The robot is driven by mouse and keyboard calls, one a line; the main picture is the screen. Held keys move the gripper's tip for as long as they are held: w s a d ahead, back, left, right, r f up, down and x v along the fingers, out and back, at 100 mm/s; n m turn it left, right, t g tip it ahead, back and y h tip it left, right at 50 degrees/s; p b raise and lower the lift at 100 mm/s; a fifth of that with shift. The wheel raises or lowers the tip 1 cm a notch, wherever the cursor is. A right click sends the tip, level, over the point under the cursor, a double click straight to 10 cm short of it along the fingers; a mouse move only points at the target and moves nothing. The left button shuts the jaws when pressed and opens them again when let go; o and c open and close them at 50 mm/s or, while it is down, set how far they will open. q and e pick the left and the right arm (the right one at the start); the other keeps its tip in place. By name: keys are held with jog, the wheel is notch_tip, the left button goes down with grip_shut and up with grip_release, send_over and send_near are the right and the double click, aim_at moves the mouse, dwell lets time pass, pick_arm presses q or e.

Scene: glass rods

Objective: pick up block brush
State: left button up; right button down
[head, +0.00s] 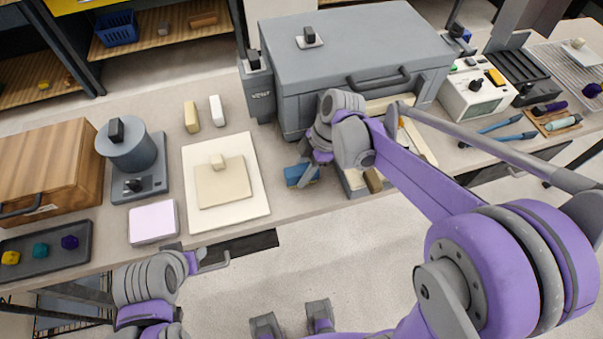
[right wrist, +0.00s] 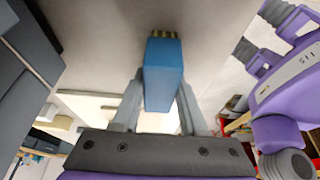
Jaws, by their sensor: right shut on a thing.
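The block brush is a blue block (head: 296,176) with short yellowish bristles, best seen in the right wrist view (right wrist: 163,72). My right gripper (right wrist: 160,98) is shut on it, with one finger on each side. The bristle end points away from the palm. In the head view the right gripper (head: 308,172) and brush are over the front part of the counter, in front of the large grey box. I cannot tell whether the brush touches the counter. My left gripper (head: 205,262) is in front of the counter's edge, apart from the brush; its jaw opening is unclear.
A large grey box (head: 345,45) with a handle stands behind the brush. A cream board (head: 255,208) with a smaller board on it lies to the left, with a pale lilac block (head: 153,222) beyond it. A wooden box (head: 45,165) stands at far left.

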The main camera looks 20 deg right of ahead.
aim_at(301, 169)
notch_tip(301, 169, up, 10)
jog(key=shift+r+p, duration=0.1)
jog(key=shift+p, duration=0.35)
jog(key=c, duration=1.2)
grip_release()
grip_shut()
